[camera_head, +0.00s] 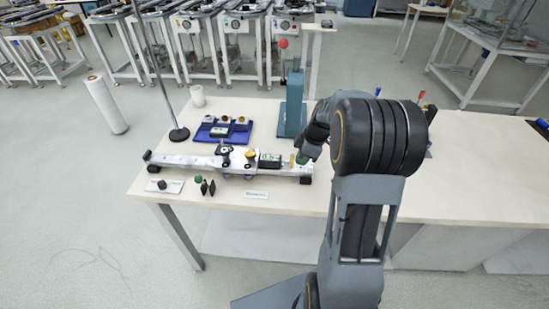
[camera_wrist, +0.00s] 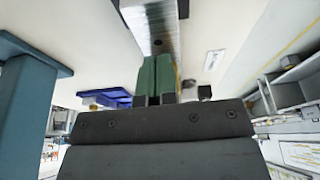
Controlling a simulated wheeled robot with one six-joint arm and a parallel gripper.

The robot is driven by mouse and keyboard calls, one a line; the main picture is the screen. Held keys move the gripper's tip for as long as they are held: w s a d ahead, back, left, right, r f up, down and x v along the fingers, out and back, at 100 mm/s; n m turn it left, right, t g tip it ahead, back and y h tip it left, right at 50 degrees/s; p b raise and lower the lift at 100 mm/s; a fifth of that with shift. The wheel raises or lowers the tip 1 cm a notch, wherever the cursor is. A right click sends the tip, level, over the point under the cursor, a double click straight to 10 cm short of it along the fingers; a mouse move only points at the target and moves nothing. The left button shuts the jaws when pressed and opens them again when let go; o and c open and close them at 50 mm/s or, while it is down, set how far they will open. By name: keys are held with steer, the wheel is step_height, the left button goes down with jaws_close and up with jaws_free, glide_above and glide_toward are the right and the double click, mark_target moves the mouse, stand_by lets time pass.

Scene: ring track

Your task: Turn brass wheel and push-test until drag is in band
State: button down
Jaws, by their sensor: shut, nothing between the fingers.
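A silver rail (camera_head: 190,161) lies across the table top with black end feet. A small brass-coloured wheel (camera_head: 251,154) sits on it right of the middle, between a dark knob (camera_head: 224,151) and a black box with a display (camera_head: 269,160). My gripper (camera_head: 302,158) is at the rail's right end, to the right of the wheel and apart from it. In the wrist view its green fingers (camera_wrist: 156,77) are together and empty, with the rail (camera_wrist: 156,22) beyond them. The wheel cannot be made out in the wrist view. A yellow part shows beside the fingertips.
A blue tray (camera_head: 208,133) with small parts lies behind the rail. A teal press (camera_head: 293,105) with a red knob stands behind my gripper. A thin pole stands on a round black base (camera_head: 179,134). Small loose parts (camera_head: 205,186) lie in front. The table's right side is mostly clear.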

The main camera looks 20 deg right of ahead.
steer(key=shift+w+a, duration=0.4)
steer(key=shift+a, duration=0.45)
steer(key=shift+w+a, duration=0.35)
steer(key=shift+a, duration=0.6)
steer(key=shift+r, duration=0.1)
steer(key=shift+s+d+r, duration=0.3)
steer(key=shift+d+r, duration=0.2)
steer(key=shift+d, duration=0.2)
steer(key=shift+s+d+r, duration=0.3)
steer(key=shift+d+r, duration=0.15)
steer(key=shift+d, duration=0.25)
steer(key=shift+r, duration=0.1)
step_height(320, 180, up, 7)
steer(key=p, duration=0.4)
steer(key=shift+p, duration=0.3)
